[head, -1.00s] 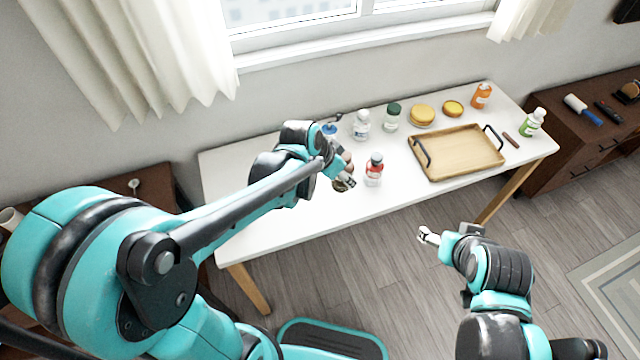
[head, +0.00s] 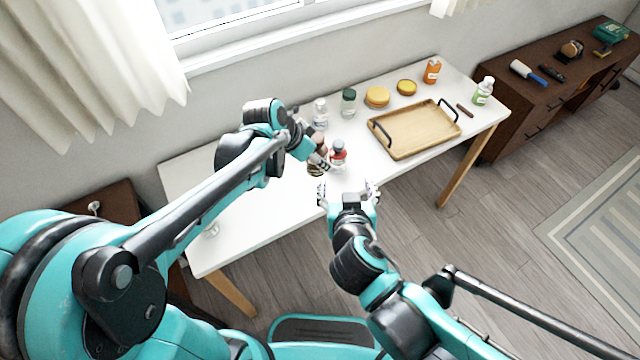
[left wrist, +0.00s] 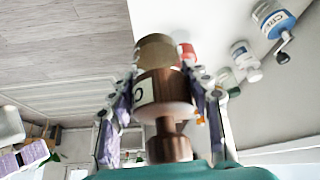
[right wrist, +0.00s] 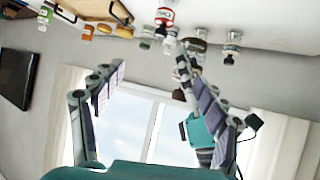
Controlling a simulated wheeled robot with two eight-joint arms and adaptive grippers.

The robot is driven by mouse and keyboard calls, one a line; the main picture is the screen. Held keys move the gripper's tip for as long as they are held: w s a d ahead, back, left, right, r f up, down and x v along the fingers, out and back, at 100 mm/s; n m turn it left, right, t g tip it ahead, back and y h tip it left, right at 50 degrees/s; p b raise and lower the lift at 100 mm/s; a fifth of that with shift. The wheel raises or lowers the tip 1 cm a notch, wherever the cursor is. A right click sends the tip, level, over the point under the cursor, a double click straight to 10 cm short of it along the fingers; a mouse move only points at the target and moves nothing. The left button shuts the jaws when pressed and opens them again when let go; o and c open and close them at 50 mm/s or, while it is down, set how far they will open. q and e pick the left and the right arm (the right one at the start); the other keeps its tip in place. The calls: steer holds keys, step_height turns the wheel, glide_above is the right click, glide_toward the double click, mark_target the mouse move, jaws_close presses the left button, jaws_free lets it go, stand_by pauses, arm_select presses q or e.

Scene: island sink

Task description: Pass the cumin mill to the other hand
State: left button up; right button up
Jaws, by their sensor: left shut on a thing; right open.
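The cumin mill (left wrist: 160,88) is brown wood with a pale label band and a narrower neck. My left gripper (left wrist: 163,75) is shut around its body in the left wrist view. In the head view the mill (head: 319,146) shows only partly behind the left fingers, over the white table. My right gripper (head: 347,190) is open and empty, just in front of the table, near the mill and apart from it. Its spread fingers also show in the right wrist view (right wrist: 150,68), with the left hand (right wrist: 202,132) beyond the right finger.
A red-labelled jar (head: 338,157) stands close to the mill on the table (head: 255,215). Behind are a white-capped jar (head: 320,114) and a green-lidded jar (head: 348,102). A wooden tray (head: 415,130) lies to the right. The table's left front is mostly clear.

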steer(key=s+a+r+t+y, duration=0.1)
steer(key=a+r+y, duration=0.1)
steer(key=a, duration=0.4)
glide_above(314, 176)
steer(key=shift+n, duration=0.3)
steer(key=shift+w+d+f, duration=0.1)
steer(key=shift+w+f, duration=0.05)
steer(key=shift+f, duration=1.1)
steer(key=shift+w+f, duration=0.1)
steer(key=shift+f, duration=1.1)
arm_select(q)
steer(key=shift+d, duration=0.1)
arm_select(e)
steer(key=c, duration=1.3)
arm_select(q)
steer(key=o, duration=1.3)
